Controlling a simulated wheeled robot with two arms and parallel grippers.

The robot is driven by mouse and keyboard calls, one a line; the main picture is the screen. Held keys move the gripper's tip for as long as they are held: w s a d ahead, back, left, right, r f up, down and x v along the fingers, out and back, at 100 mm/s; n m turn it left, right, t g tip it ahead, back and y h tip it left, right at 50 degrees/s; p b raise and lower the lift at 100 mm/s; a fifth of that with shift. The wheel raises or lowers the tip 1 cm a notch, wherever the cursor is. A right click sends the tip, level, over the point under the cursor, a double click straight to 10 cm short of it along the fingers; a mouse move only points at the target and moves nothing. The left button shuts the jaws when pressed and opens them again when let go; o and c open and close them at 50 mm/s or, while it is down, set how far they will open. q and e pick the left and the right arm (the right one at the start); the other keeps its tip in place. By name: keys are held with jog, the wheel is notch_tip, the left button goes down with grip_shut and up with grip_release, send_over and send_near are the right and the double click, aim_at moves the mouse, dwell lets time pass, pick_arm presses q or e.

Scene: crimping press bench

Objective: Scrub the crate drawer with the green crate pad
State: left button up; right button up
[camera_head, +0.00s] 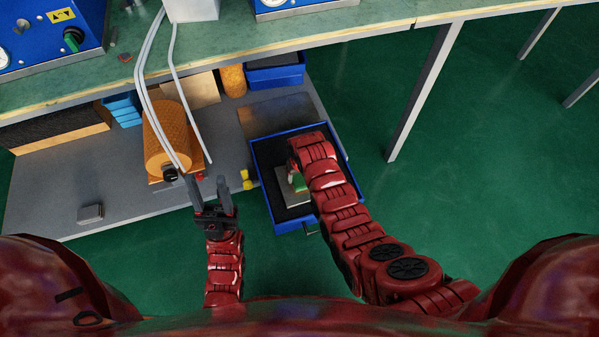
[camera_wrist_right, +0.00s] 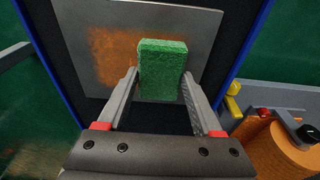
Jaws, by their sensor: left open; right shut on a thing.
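The blue crate drawer (camera_head: 266,189) sits at the right end of the low grey shelf, with a dark floor inside. A grey plate (camera_wrist_right: 197,27) lies in it, bearing a rusty orange-brown stain (camera_wrist_right: 113,55). My right gripper (camera_wrist_right: 160,80) is over the drawer, shut on the green crate pad (camera_wrist_right: 162,62). The pad overlaps the right part of the stain in the wrist view; I cannot tell whether it touches the plate. In the head view, my right arm hides much of the drawer, and a bit of the pad (camera_head: 299,184) shows. My left gripper (camera_head: 206,187) is open and empty, left of the drawer.
An orange roll (camera_head: 165,130) with a black knob and pale hoses stands left of the drawer. A small yellow part (camera_head: 247,180) is beside the drawer. Another blue bin (camera_head: 275,72) stands behind. The green bench top (camera_head: 300,28) overhangs the shelf; its leg (camera_head: 425,95) is at right.

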jog(key=shift+f, duration=0.65)
dwell(0.5)
jog(key=o, duration=0.9)
jog(key=shift+r, duration=0.35)
jog(key=c, duration=1)
jog(key=shift+d, duration=0.1)
